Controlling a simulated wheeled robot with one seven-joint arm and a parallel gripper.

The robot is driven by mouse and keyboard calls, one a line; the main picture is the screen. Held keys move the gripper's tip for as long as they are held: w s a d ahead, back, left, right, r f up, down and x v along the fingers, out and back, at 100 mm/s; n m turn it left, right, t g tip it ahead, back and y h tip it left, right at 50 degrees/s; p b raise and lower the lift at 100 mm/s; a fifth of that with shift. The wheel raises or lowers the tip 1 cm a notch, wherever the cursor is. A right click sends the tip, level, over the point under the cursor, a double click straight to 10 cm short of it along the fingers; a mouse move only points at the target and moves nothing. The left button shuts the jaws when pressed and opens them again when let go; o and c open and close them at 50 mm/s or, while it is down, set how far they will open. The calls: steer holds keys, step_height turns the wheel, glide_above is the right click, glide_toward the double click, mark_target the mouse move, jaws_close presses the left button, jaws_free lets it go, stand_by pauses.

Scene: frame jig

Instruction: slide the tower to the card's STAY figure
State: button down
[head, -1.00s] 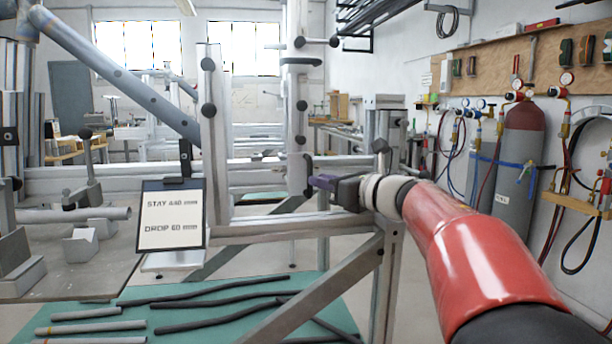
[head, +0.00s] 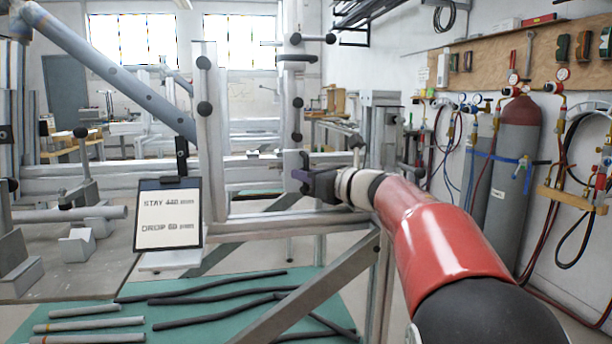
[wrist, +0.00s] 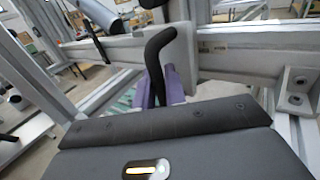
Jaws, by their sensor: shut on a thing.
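The tower (head: 293,125) is a pale upright metal post with black knobs, standing at the long horizontal rail (head: 262,226). The card (head: 168,220) hangs left of it, with a STAY line above a DROP line; its figures are blurred now, and STAY looked like 440 mm earlier. My gripper (head: 303,178) is at the tower's lower right side. In the wrist view its purple fingers (wrist: 160,88) are shut around a black bent handle (wrist: 157,55) in front of a pale plate (wrist: 180,60). The handle's lower end is hidden between the fingers.
A second knobbed upright (head: 209,130) stands left of the tower. A diagonal brace (head: 310,290) crosses below the rail. A green mat (head: 215,318) with dark bent rods and pale tubes lies underneath. Gas cylinders (head: 515,175) stand along the right wall.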

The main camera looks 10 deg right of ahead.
steer(key=shift+d, duration=0.1)
steer(key=d, duration=0.4)
steer(key=shift+b, duration=0.3)
steer(key=c, duration=1.8)
jaws_free()
steer(key=shift+a, duration=0.1)
steer(key=b+v, duration=0.1)
steer(key=v, duration=0.6)
steer(key=shift+s+d, duration=0.2)
steer(key=shift+s, duration=0.15)
